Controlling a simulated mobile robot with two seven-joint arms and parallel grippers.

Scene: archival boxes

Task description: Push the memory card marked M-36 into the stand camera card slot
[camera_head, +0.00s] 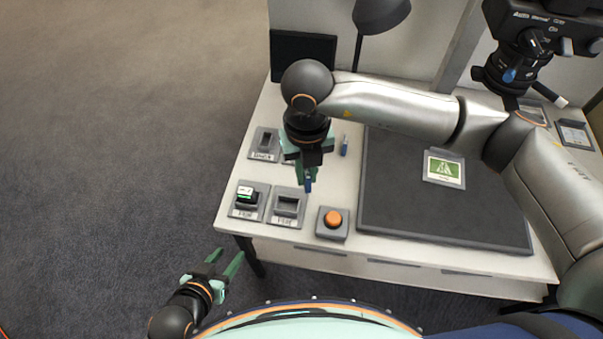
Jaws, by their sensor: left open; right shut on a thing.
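My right gripper (307,178) reaches in from the right and points down over the left part of the table. It is shut on a small blue piece (308,186), probably a memory card; any marking on it is too small to read. A second small blue piece (345,146) stands or lies on the table to the right of that gripper. The stand camera (525,50) hangs at the upper right, far from the held piece; I cannot make out its card slot. My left gripper (228,268) is open and empty, off the table's front left corner.
Grey labelled holders stand at the table's left: an upper left one (264,143), one with a green and white piece (247,199), and another (287,206). An orange button (333,218) sits beside them. A dark mat (400,200) bears a green picture card (444,169). A lamp (380,14) stands behind.

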